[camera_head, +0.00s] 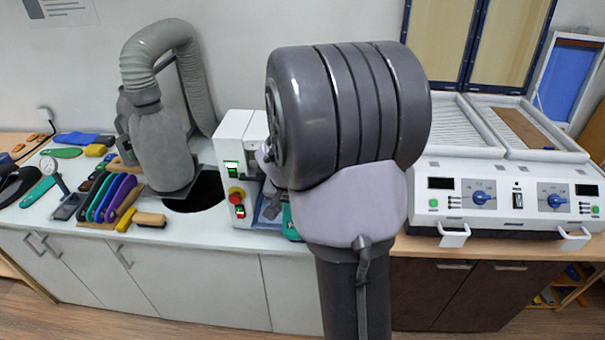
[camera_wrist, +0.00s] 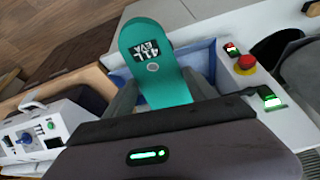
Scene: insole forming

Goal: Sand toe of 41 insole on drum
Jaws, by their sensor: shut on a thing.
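The teal insole (camera_wrist: 155,45), printed "41L EVA", is in my gripper (camera_wrist: 162,92) in the wrist view. The jaws are shut on it, one finger on each side, and its rounded end points away from my gripper. The sanding machine (camera_head: 235,150) is a white housing with a green switch and a red stop button; it also shows in the wrist view (camera_wrist: 285,110). My arm covers its right part in the head view. I cannot make out the drum. A small teal patch (camera_head: 291,222) shows beside my arm, low by the machine.
A grey dust hose and bag (camera_head: 160,145) stand left of the machine, by a round dark hole (camera_head: 196,192) in the bench. Several coloured insoles (camera_head: 110,197) stand in a rack at the left. A two-dial heating unit (camera_head: 510,198) fills the right bench.

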